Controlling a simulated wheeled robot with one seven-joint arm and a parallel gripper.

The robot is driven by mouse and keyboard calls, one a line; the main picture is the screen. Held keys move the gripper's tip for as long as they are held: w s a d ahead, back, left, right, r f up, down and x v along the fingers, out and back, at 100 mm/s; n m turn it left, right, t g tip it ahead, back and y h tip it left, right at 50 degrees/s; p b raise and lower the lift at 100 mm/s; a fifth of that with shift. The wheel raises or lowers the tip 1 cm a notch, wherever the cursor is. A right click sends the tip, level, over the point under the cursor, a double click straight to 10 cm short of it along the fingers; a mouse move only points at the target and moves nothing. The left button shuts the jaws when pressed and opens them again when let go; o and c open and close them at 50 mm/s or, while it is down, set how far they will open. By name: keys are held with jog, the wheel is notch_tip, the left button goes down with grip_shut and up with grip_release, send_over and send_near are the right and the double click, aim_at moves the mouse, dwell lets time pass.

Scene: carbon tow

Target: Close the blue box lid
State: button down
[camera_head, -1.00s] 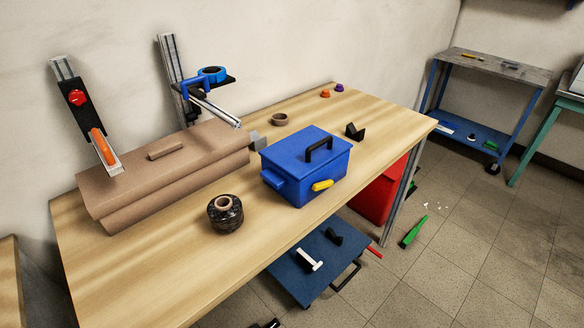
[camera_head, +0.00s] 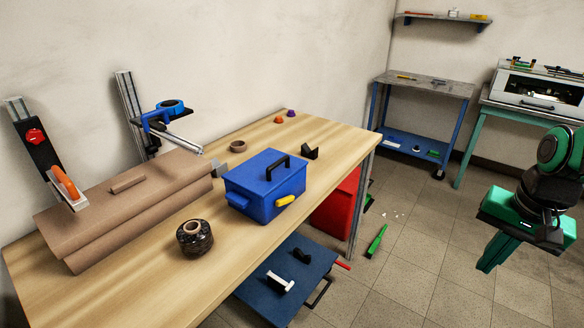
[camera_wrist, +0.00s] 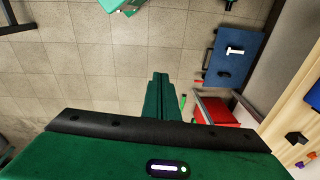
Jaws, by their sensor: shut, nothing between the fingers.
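The blue box (camera_head: 262,195) stands upright on the wooden table. Its blue lid (camera_head: 266,168), with a black handle (camera_head: 282,166), lies over the top and looks down, with no clear gap showing. A yellow latch (camera_head: 285,201) is on the front side. My green gripper (camera_head: 488,265) is at the right of the head view, well apart from the box and beyond the table's right end. Its fingers point down and are shut and empty. They also show together in the wrist view (camera_wrist: 159,88). A blue patch at the wrist view's right edge may be part of the box.
A dark spool (camera_head: 195,239), a brown ring (camera_head: 238,146) and a black block (camera_head: 310,152) stand around the box. Brown wrapped stock (camera_head: 130,200) lies left of it. A red cabinet (camera_head: 332,212) and blue cart (camera_head: 282,285) are below the table. Open floor lies right.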

jog(key=w+a+f+m+t+y, duration=0.2)
jog(key=w+a+m+t+y, duration=0.35)
jog(key=w+a, duration=0.95)
jog(key=w+a+r+m+t+y, duration=0.1)
jog(key=w+a+r+m+y, duration=0.2)
jog(key=w+a+r+m, duration=0.25)
jog(key=w+a+r+m+t+y, duration=0.1)
jog(key=w+a+r+m+y, duration=0.2)
jog(key=a+m, duration=0.45)
jog(key=w+a+f+n, duration=0.1)
jog(key=w+a+f, duration=0.3)
jog(key=w+a, duration=0.3)
jog(key=shift+a+g+h, duration=0.35)
jog(key=shift+a+h, duration=0.1)
jog(key=shift+a, duration=0.3)
jog(key=shift+d, duration=0.15)
jog(key=shift+r, duration=0.1)
